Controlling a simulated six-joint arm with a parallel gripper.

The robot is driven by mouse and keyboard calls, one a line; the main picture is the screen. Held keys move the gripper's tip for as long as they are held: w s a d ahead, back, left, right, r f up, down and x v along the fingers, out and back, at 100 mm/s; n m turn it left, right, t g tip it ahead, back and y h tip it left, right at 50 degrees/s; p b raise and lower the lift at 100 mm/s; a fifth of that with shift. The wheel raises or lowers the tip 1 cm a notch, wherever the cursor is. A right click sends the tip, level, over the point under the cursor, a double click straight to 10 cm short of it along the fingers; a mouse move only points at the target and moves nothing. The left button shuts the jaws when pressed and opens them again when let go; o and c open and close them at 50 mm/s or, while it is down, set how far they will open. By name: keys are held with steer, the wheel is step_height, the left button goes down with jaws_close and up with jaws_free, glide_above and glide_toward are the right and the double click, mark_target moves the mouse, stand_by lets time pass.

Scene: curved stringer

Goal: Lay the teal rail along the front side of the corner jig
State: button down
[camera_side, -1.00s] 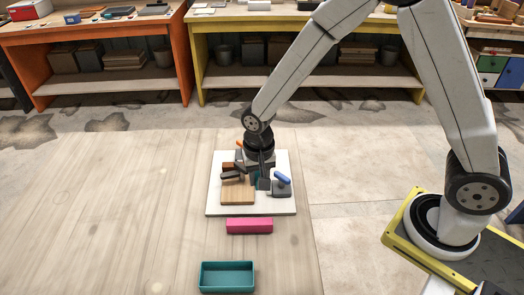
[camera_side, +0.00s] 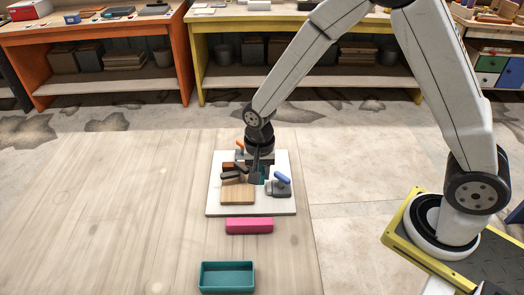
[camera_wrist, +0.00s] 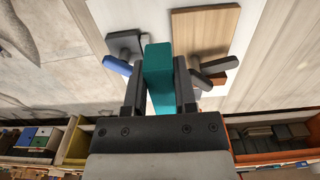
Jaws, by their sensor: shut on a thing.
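My gripper (camera_wrist: 159,85) is shut on the teal rail (camera_wrist: 158,62), which sticks out between the two fingers in the wrist view. In the side view the gripper (camera_side: 259,177) is over the white base board (camera_side: 225,207), and only a little of the rail shows, most of it hidden by the fingers. The corner jig seems to be the group on the board: a wooden block (camera_side: 237,195) and toggle clamps, one with a blue handle (camera_side: 282,178) at the right, others with dark handles at the left. I cannot tell whether the rail touches the board.
A pink block (camera_side: 249,226) lies in front of the board's near edge. A teal open tray (camera_side: 227,277) stands nearer the camera. The table to the left is clear. Orange and yellow benches stand at the back.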

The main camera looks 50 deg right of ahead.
glide_above(260, 202)
steer(key=shift+f, duration=2.65)
steer(key=shift+f, duration=1.5)
steer(key=shift+r, duration=0.6)
steer(key=shift+r, duration=0.35)
steer(key=shift+r, duration=0.3)
steer(key=shift+f, duration=1)
stand_by(1.5)
